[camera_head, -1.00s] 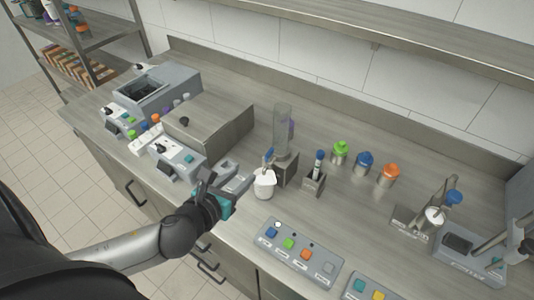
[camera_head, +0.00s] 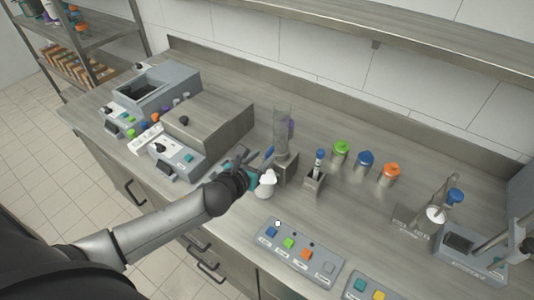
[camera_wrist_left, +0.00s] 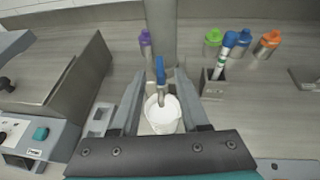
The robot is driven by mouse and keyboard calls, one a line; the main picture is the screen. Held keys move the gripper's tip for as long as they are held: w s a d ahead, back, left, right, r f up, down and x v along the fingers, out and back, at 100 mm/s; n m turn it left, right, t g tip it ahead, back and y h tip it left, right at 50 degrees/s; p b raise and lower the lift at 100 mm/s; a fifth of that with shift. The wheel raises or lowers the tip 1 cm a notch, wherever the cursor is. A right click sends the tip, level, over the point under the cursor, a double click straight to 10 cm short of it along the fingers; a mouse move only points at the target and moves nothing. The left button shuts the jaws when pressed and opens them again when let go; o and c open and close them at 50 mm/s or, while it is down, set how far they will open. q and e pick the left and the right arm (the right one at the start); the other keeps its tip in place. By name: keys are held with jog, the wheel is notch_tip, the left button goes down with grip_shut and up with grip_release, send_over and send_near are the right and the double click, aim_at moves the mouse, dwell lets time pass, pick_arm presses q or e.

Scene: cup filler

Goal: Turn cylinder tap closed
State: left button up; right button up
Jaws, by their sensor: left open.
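The tall clear cylinder (camera_head: 283,125) stands in a grey base near the middle of the counter; its lower part also shows in the left wrist view (camera_wrist_left: 161,30). Its tap has a blue handle (camera_wrist_left: 160,66) at the front, partly seen in the head view (camera_head: 269,152). A white cup (camera_head: 266,187) stands below the tap, and its white inside shows in the wrist view (camera_wrist_left: 163,113). My left gripper (camera_head: 252,163) is open, beside the tap and cup. In the wrist view its fingers (camera_wrist_left: 160,103) lie either side of the cup and tap, with no clear contact.
A holder with a blue-topped pen-like tool (camera_head: 315,178) stands right of the cylinder. Green (camera_head: 341,152), blue (camera_head: 363,162) and orange (camera_head: 390,174) capped jars stand behind. A button panel (camera_head: 299,253) is in front. A grey metal box (camera_head: 209,128) stands left.

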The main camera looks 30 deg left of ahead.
aim_at(268, 153)
pick_arm(q)
jog(key=shift+x, duration=1.95)
jog(key=shift+c, duration=0.2)
grip_shut()
